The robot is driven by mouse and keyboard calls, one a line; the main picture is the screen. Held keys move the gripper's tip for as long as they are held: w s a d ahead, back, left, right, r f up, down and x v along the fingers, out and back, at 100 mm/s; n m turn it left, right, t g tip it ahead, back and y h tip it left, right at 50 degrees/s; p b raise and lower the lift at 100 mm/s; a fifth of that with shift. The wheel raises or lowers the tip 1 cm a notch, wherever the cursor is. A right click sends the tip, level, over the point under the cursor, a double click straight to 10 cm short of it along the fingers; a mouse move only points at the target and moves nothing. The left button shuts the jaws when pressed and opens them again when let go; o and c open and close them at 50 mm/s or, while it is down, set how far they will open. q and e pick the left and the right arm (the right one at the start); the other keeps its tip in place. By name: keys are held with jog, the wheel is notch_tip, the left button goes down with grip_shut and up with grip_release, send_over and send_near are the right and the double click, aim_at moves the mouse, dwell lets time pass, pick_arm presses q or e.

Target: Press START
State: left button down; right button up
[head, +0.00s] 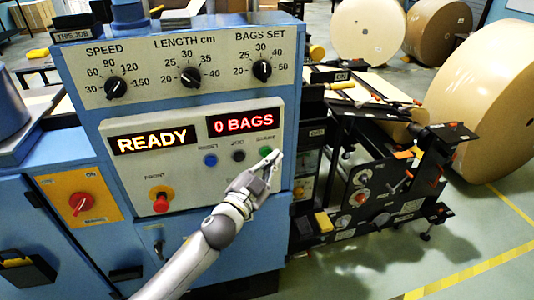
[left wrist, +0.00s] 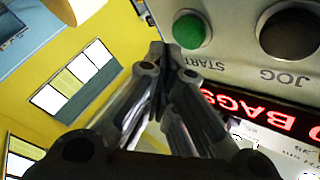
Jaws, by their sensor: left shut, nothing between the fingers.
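The green START button (head: 265,150) is on the light control panel, under the red "0 BAGS" display (head: 243,122). In the left wrist view the START button (left wrist: 191,30) shows whole, with its label below it. My left gripper (head: 276,155) is shut and empty, its tips just right of the button in the head view. In the left wrist view the gripper tips (left wrist: 160,50) are beside the button, not over it. I cannot tell whether they touch the panel. The other display (head: 153,139) reads READY. My right gripper is not in view.
Left of START are the black JOG button (head: 238,155) and blue RESET button (head: 210,160). A red knob on yellow, marked FRONT (head: 161,203), is lower left. Three dials, including BAGS SET (head: 262,71), are above. Black machine frame and paper rolls (head: 500,100) stand to the right.

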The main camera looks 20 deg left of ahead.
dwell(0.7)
pick_arm(q)
jog(key=shift+w+a, duration=0.25)
jog(key=shift+w, duration=0.1)
